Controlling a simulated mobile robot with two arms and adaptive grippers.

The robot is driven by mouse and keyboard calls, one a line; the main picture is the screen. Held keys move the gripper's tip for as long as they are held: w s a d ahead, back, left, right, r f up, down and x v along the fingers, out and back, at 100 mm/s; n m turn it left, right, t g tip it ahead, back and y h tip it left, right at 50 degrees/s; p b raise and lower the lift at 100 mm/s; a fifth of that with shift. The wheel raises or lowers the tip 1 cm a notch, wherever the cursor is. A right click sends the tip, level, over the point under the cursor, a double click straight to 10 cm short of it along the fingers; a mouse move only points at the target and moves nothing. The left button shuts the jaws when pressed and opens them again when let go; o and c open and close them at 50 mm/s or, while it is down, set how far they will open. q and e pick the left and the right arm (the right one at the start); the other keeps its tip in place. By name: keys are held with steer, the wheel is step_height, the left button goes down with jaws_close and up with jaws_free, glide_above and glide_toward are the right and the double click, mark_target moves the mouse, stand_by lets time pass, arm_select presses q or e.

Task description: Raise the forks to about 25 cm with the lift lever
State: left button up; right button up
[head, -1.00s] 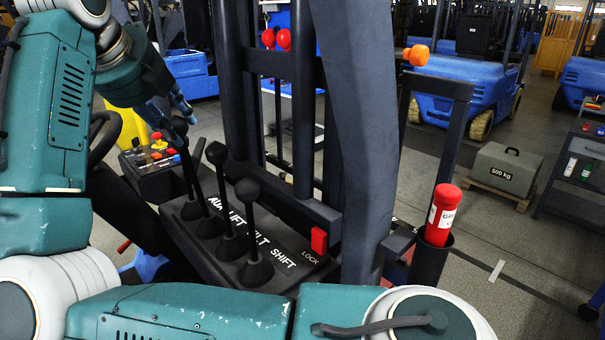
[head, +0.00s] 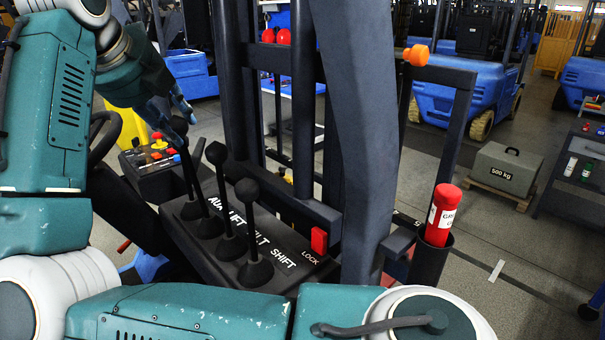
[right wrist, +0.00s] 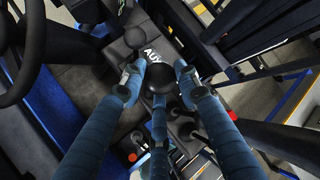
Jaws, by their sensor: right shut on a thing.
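My right gripper (head: 180,112) is at the far left end of the lever row. In the right wrist view its blue fingers (right wrist: 158,92) close around a dark round lever knob (right wrist: 160,74). This appears to be the lift lever (head: 201,188), though the crossing shafts make it hard to trace. The tilt lever (head: 224,195) and shift lever (head: 251,230) stand free in front of it. The mast (head: 303,110) rises behind the console, with a dark crossbar (head: 270,58) between its rails. The forks cannot be made out. My left gripper is out of view.
A red lock switch (head: 319,240) sits at the console's right. A red canister (head: 441,214) stands in a holder beside a dark post. A 500 kg weight (head: 507,170) lies on a pallet at the right. A steering wheel (right wrist: 22,55) is left of my fingers.

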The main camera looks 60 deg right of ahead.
steer(key=shift+r, duration=0.1)
steer(key=d, duration=0.1)
steer(key=s+d, duration=0.1)
steer(key=d, duration=0.1)
steer(key=shift+r, duration=0.1)
stand_by(0.3)
steer(key=shift+w, duration=0.1)
steer(key=o, duration=0.9)
steer(key=p+v, duration=0.2)
steer(key=v, duration=0.8)
steer(key=shift+a, duration=0.1)
